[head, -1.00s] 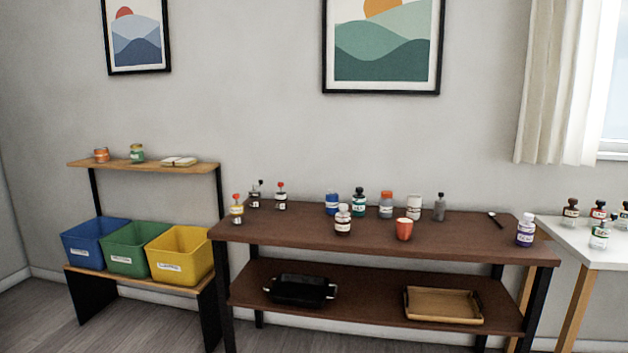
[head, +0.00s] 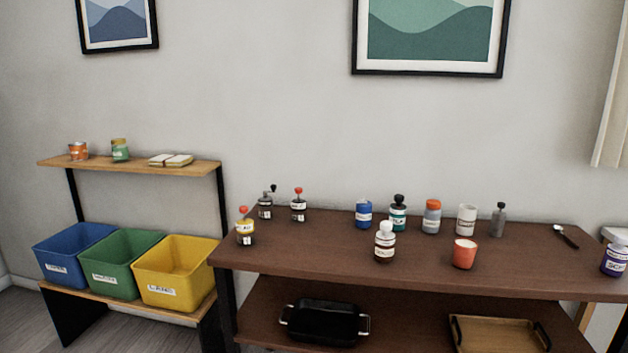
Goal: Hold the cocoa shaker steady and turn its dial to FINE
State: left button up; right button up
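Several labelled jars and shakers stand upright on the dark brown table. None of their labels can be read clearly, so I cannot tell which is the cocoa shaker. At the back are a blue jar (head: 364,214), a green bottle with a black top (head: 398,214), an orange-topped grey jar (head: 432,217) and a white canister (head: 466,220). A dark jar with a white top (head: 385,243) stands in front of them. No dial or its marking can be made out. Neither of my grippers is in view.
The brown table (head: 320,255) also bears an orange cup (head: 464,254), a small grey bottle (head: 499,220), a spoon (head: 566,236), a purple-labelled jar (head: 614,260) and several knob-topped containers (head: 299,206) at left. Blue, green and yellow bins (head: 178,274) stand left.

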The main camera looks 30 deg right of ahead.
aim_at(386, 226)
jog(key=z, duration=0.2)
jog(key=i, duration=1)
jog(key=z, duration=0.6)
